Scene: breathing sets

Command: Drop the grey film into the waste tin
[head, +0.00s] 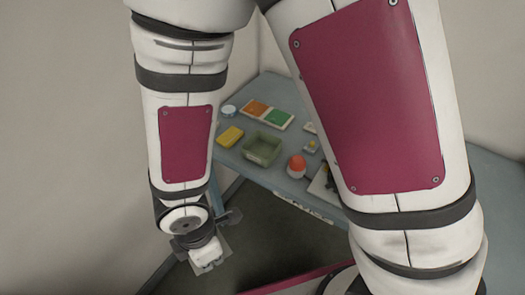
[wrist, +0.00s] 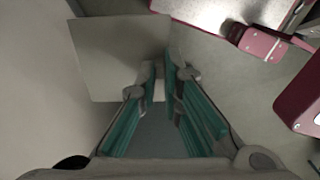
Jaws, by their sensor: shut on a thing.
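My gripper (wrist: 160,80) is shut on the grey film (wrist: 110,50), a thin flat square seen between and beyond the fingertips in the wrist view. In the head view my gripper (head: 207,257) hangs low, in front of the table and to the left of it, with the film (head: 226,250) partly hidden behind it. An open olive-green square container (head: 262,148) stands on the table, up and to the right of my gripper; it looks like the waste tin, though I cannot be sure. Its inside looks empty.
The blue-grey table (head: 240,168) also holds a yellow block (head: 230,135), a round pale dish (head: 229,110), an orange-and-green board (head: 268,114), and a red-topped white jar (head: 297,166) right of the container. My arm hides the table's right part. A wall (head: 60,150) stands at left.

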